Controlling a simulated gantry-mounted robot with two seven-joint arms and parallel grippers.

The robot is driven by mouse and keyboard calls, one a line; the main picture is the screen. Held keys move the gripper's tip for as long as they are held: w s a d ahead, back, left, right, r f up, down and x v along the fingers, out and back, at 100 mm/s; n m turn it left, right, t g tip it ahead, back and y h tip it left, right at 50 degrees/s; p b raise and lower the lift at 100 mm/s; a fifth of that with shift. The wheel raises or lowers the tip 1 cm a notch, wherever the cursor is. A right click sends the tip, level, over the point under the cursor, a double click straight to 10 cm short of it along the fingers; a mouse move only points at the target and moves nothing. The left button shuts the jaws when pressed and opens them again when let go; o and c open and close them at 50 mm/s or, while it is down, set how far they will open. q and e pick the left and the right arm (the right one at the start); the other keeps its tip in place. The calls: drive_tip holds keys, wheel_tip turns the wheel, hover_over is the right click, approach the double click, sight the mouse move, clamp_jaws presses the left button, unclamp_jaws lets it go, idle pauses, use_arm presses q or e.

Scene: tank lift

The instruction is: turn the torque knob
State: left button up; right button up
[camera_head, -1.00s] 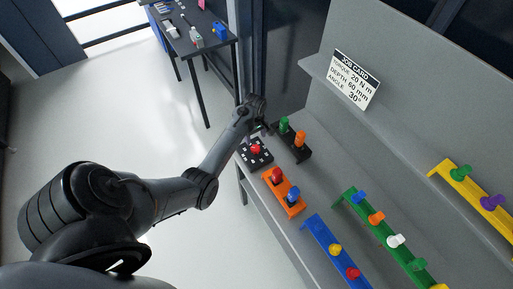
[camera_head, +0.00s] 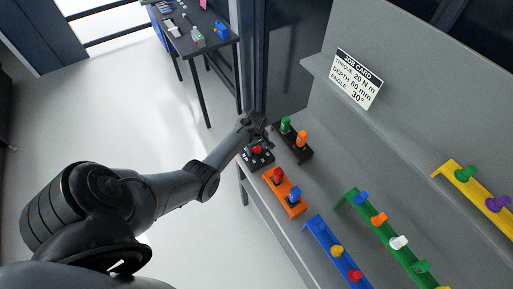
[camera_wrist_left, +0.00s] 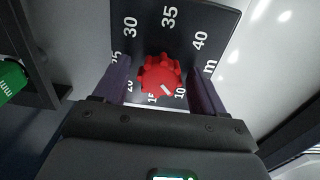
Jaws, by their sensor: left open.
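In the left wrist view the knob (camera_wrist_left: 157,72) has a white mark pointing to the lower right, roughly towards the 10. Numbers from 10 to 40 ring it on the dial plate (camera_wrist_left: 186,30). My left gripper (camera_head: 258,139) is over the dial. In the wrist view its open fingers (camera_wrist_left: 162,88) stand on either side of the knob, with gaps showing. The job card (camera_head: 356,79) reads torque 20 N m, depth 60 mm, angle 30°. My right gripper is not in view.
A black holder (camera_head: 293,147) with green and orange pegs stands close behind the dial. An orange holder (camera_head: 285,193) with red and blue pegs is beside it. Blue, green and yellow racks stand further right. A dark side table (camera_head: 205,44) stands at the back.

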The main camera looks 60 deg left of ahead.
use_arm(q)
drive_tip(key=c, duration=1.1)
drive_tip(key=shift+o, duration=0.2)
